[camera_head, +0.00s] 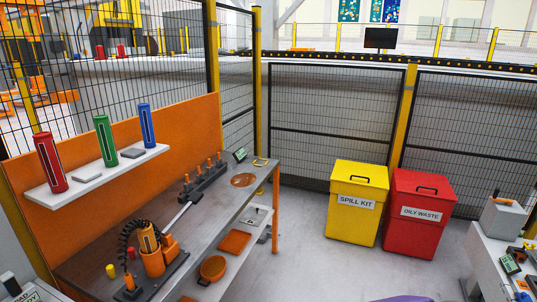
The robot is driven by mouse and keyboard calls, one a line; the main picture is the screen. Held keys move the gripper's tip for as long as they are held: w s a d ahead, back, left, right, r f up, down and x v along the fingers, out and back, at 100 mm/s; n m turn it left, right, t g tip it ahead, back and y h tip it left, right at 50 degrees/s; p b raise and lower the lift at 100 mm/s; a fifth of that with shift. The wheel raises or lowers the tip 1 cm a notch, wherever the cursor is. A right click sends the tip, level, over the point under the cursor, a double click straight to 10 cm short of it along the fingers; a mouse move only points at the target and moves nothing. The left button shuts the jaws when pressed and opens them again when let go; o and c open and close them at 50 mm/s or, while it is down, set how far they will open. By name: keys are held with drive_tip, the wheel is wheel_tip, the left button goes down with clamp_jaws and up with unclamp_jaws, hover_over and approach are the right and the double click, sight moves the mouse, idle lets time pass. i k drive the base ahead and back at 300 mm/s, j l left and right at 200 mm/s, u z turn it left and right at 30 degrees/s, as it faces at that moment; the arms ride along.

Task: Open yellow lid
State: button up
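A yellow bin (352,215) labelled SPILL KIT stands on the grey floor in front of the mesh fence, right of the picture's middle. Its yellow lid (365,173) lies flat and looks shut on the bin, with a black handle (359,179) on top. My gripper is not in view, so its place relative to the lid cannot be seen.
A red OILY WASTE bin (420,228) stands close on the right. A workbench (215,212) with orange tools fills the left. Another table (480,258) stands at the lower right. Clear floor (318,268) lies in front of the yellow bin.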

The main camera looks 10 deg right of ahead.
sight(355, 173)
drive_tip(key=i+l+z, duration=0.4)
drive_tip(key=i, duration=0.45)
drive_tip(key=i+z, duration=0.45)
drive_tip(key=i, duration=0.45)
drive_tip(key=i+u, duration=0.1)
drive_tip(key=i, duration=0.8)
drive_tip(key=i+l+u, duration=0.1)
drive_tip(key=i, duration=0.75)
drive_tip(key=i+l+u, duration=0.35)
drive_tip(key=i, duration=0.2)
drive_tip(key=i+l+u, duration=0.4)
drive_tip(key=i, duration=0.15)
drive_tip(key=j, duration=0.1)
